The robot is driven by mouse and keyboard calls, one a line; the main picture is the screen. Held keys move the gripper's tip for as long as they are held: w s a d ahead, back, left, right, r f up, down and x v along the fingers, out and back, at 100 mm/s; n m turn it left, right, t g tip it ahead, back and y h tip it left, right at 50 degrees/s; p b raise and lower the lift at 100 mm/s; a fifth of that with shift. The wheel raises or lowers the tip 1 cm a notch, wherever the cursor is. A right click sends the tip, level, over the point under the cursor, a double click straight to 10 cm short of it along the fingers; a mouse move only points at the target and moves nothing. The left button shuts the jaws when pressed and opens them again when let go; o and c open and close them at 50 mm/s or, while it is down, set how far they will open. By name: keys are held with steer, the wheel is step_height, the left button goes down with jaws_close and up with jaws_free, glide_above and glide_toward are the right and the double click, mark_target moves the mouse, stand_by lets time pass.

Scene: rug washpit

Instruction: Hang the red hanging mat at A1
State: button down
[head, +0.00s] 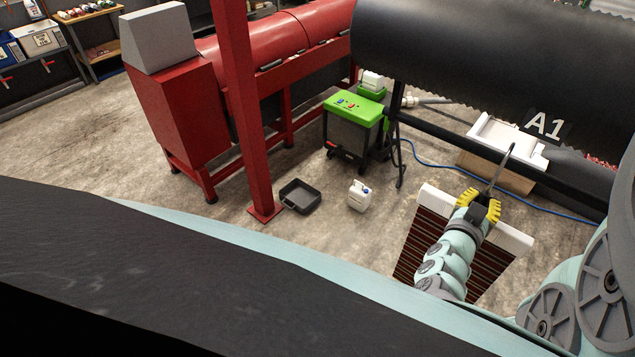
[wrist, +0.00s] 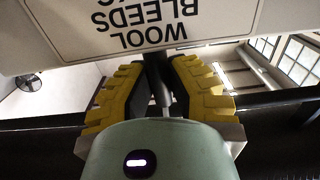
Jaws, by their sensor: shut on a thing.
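The red hanging mat (head: 416,245) has dark red and black stripes under a white top bar (head: 512,238). It hangs below my gripper (head: 480,205), whose yellow fingers are shut on the mat's dark hook stem (head: 499,168). The arm hides the middle of the mat. The hook's upper end overlaps the dark rail (head: 450,122) in the head view; I cannot tell if they touch. The A1 sign (head: 543,125) is just above and right of the hook. In the wrist view, the fingers (wrist: 158,85) close around the dark stem, beside a white panel (wrist: 110,25) reading "WOOL BLEEDS" upside down.
A large black roller (head: 480,60) spans the upper right. A white tray-like piece (head: 495,138) on a wooden box is behind the rail. A green-topped machine (head: 355,110), white jug (head: 359,196), black tray (head: 300,196) and red post (head: 245,110) stand left.

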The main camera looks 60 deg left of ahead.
steer(key=shift+b+x, duration=0.55)
steer(key=shift+x, duration=1.25)
steer(key=shift+f+b, duration=2)
